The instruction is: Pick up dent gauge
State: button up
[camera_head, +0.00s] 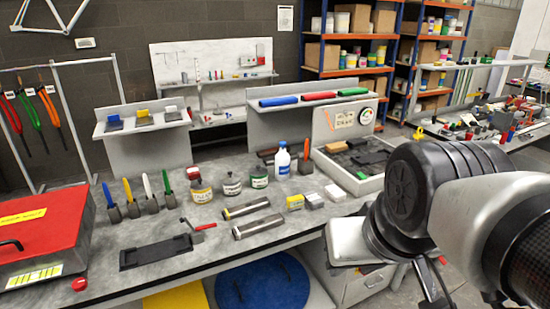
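I cannot tell for sure which item is the dent gauge. On the grey bench (118,218) lie two metal cylinders with dark and pale ends, a rear one (246,208) and a front one (258,226). To their left a flat black piece (156,253) lies by a small tool with a red handle (204,226). A round dial-like disc (366,116) shows on the grey upright panel at the back right. My arm comes in from the right and covers the bench's right end. My gripper's fingers do not show.
Jars (232,184) and a white bottle with a blue cap (283,158) stand mid-bench. Several coloured-handled tools (150,193) stand upright at left. A red-lidded box (38,228) fills the left end. A grey tray (342,177) holds dark pieces.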

aim_at(294, 203)
jog(key=i+l+u, duration=0.35)
jog(key=i, duration=0.3)
jog(key=i+l+u, duration=0.4)
jog(key=i+l, duration=0.15)
